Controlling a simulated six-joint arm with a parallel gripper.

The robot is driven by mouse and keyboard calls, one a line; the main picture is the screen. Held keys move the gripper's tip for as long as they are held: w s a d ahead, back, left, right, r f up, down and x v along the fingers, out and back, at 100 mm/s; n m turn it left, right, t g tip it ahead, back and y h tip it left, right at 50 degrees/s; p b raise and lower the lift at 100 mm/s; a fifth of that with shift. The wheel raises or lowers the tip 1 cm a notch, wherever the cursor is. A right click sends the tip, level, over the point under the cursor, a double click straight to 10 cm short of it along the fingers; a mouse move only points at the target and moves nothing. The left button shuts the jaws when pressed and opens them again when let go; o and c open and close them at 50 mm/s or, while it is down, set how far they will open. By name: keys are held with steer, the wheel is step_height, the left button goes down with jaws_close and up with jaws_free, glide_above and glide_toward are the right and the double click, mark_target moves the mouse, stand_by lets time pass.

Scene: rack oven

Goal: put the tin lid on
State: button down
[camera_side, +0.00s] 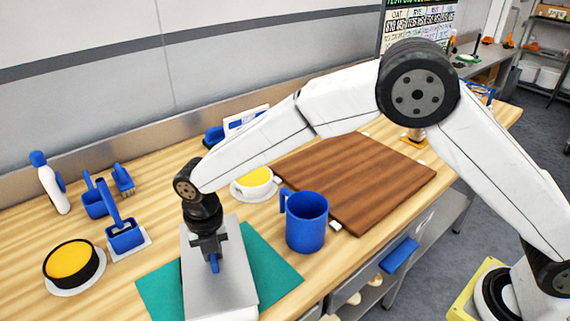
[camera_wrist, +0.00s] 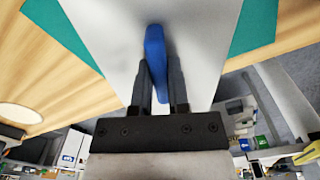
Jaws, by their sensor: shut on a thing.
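A long silver-grey tin lid (camera_side: 228,275) with a blue handle (camera_side: 214,263) is over a teal mat (camera_side: 272,272) near the front of the bench. My gripper (camera_side: 212,254) points down and is shut on the blue handle. In the wrist view the handle (camera_wrist: 155,58) sits between the two fingers (camera_wrist: 160,95), with the grey lid surface (camera_wrist: 205,45) around it. I cannot tell whether a tin is under the lid or how high the lid is above the mat.
A blue mug (camera_side: 306,222) stands right of the mat. A black round dish with yellow contents (camera_side: 72,264) and blue tools (camera_side: 123,235) are at left. A blue-handled drawer (camera_side: 398,254) is below the front edge.

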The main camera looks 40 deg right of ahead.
steer(key=c, duration=0.5)
jaws_free()
steer(key=shift+c, duration=0.2)
steer(key=shift+r, duration=0.1)
steer(key=shift+r, duration=3.8)
steer(key=shift+d, duration=0.15)
steer(key=s+d+m+t, duration=0.1)
steer(key=s+d+m, duration=0.3)
steer(key=d+m, duration=1.3)
steer(key=s+d+f+m+t, duration=0.1)
steer(key=s+d+f+m, duration=0.2)
steer(key=s+d+m, duration=0.9)
steer(key=shift+s+d+f+m+t, duration=0.2)
steer(key=shift+m+t, duration=0.1)
steer(key=shift+m, duration=1)
